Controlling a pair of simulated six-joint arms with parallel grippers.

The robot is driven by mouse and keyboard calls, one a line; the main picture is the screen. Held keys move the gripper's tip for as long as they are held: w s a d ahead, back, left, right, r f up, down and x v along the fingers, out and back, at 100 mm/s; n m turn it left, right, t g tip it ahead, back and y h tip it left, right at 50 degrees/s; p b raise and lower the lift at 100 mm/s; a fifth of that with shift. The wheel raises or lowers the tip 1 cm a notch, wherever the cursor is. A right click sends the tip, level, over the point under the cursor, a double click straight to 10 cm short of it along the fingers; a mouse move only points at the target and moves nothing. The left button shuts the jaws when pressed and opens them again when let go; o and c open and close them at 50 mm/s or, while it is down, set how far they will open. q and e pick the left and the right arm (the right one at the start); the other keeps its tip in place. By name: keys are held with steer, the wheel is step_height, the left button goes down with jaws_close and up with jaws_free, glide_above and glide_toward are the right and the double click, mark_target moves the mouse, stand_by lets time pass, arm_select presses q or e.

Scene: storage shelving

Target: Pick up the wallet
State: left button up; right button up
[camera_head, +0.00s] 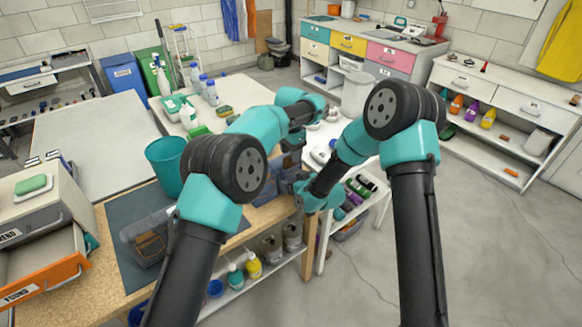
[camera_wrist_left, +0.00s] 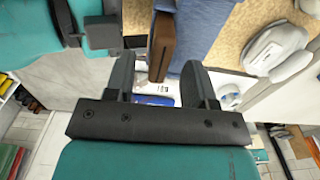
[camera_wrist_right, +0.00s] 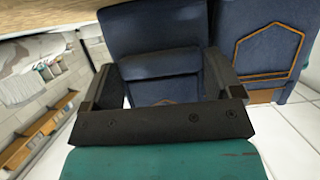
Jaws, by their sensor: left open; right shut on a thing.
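A brown flat item that looks like the wallet (camera_wrist_left: 162,46) shows edge-on in the left wrist view, against blue denim-like cloth (camera_wrist_left: 205,30). My left gripper (camera_wrist_left: 158,62) is open, its fingertips on either side of the wallet's lower end; I cannot tell whether they touch it. My right gripper (camera_wrist_right: 163,68) is shut on a piece of the blue cloth (camera_wrist_right: 160,60), which has an orange-stitched pocket outline beside it. In the head view the cloth (camera_head: 285,168) is mostly behind my arms, and the wallet cannot be made out. The left gripper (camera_head: 294,138) is above the right one (camera_head: 300,188).
The cloth is at the wooden bench's right end. A white cart (camera_head: 355,205) with bottles stands close on the right. My two grippers are close together.

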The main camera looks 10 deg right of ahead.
mark_target(291, 167)
arm_select(q)
step_height(291, 167, down, 2)
steer(key=shift+f, duration=0.1)
stand_by(0.4)
jaws_close()
stand_by(0.3)
